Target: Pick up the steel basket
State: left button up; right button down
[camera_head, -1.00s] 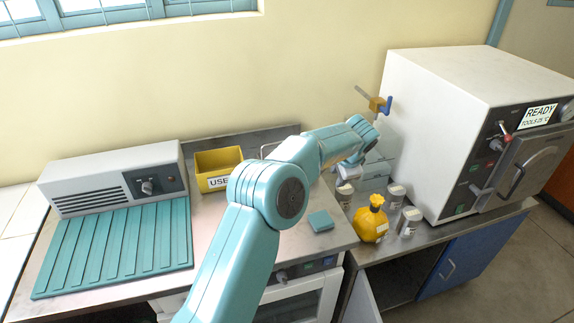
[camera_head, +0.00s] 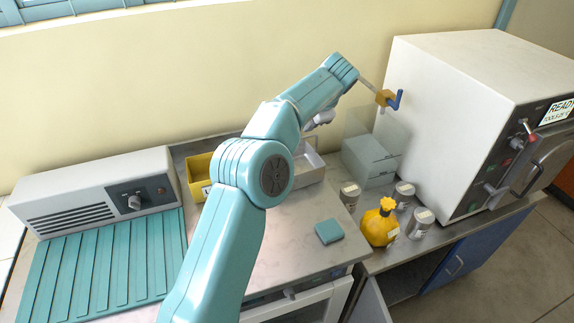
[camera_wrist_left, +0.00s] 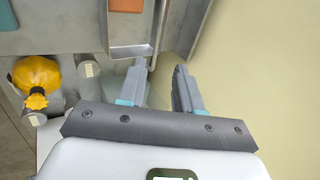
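The steel basket (camera_head: 310,166) stands at the back of the steel counter, partly hidden behind my left arm in the head view. In the left wrist view its metal wall (camera_wrist_left: 128,52) shows just beyond the fingers. My left gripper (camera_head: 320,120) hangs above the basket's back right side. In the left wrist view the left gripper (camera_wrist_left: 165,68) is open, with a clear gap between its fingers. The left finger's tip is close to the basket's corner; I cannot tell whether it touches. My right gripper is not in view.
A yellow bin (camera_head: 198,175) stands left of the basket. A yellow bottle (camera_head: 380,225), several small jars (camera_head: 349,195) and a clear box (camera_head: 370,160) stand to the right, before the white autoclave (camera_head: 450,100). A teal block (camera_head: 329,232) lies on open counter.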

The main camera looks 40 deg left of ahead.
pick_arm(q)
jog(key=p+x, duration=0.1)
jog(key=x, duration=0.4)
jog(key=p+x, duration=0.1)
jog(key=x, duration=0.4)
jog(key=s+p+x, duration=0.1)
jog(key=x, duration=0.3)
jog(key=shift+w+a+f+p, duration=0.1)
jog(key=shift+a+f+p, duration=0.25)
jog(key=shift+f+p, duration=0.05)
jog(key=shift+a+f, duration=0.2)
jog(key=shift+f, duration=0.05)
jog(key=shift+f, duration=0.15)
grip_shut()
dwell(0.4)
